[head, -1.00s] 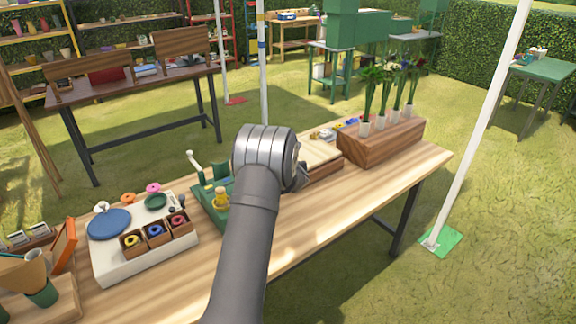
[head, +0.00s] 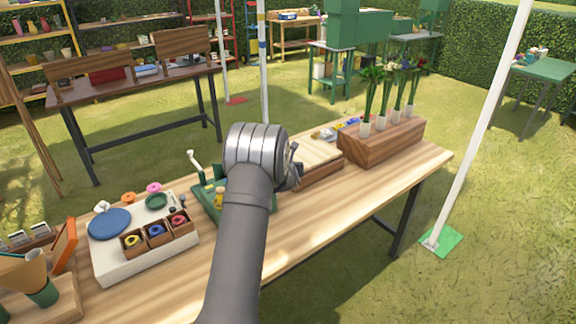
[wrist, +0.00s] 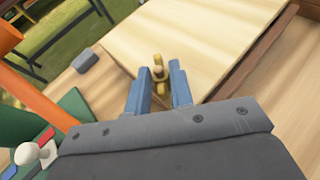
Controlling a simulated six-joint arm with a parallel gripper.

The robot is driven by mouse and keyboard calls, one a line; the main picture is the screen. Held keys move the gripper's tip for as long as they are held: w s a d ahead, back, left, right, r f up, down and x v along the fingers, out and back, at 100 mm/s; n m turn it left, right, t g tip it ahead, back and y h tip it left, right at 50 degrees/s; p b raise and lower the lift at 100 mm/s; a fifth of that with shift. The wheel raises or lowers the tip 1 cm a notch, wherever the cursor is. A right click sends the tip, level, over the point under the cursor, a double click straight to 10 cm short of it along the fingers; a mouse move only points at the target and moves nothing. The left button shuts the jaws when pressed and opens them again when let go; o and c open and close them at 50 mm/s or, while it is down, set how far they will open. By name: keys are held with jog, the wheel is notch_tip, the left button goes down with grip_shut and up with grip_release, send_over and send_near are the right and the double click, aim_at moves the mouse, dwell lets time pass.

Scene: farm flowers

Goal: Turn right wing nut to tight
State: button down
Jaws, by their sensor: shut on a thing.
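A brass-yellow wing nut (wrist: 158,73) shows in the wrist view at the near corner of a pale wooden board. My gripper (wrist: 159,82) has its two blue-grey fingers on either side of the nut and is shut on it. The pale board (wrist: 190,35) also shows in the head view (head: 313,152), on a darker wooden base. In the head view my arm hides the nut and most of the gripper. No second wing nut can be made out, and how tight this one is cannot be told.
Left of my arm stand a green stand (head: 207,190) with a pale-knobbed lever and a white tray (head: 110,255) with ring-filled boxes. A wooden planter (head: 385,142) with several flower stems stands right of the board. The front right of the table (head: 330,215) is clear.

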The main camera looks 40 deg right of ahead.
jog(key=shift+r, duration=0.15)
jog(key=c, duration=1.3)
grip_release()
jog(key=shift+o, duration=0.2)
jog(key=v, duration=1.7)
jog(key=shift+s+a, duration=0.15)
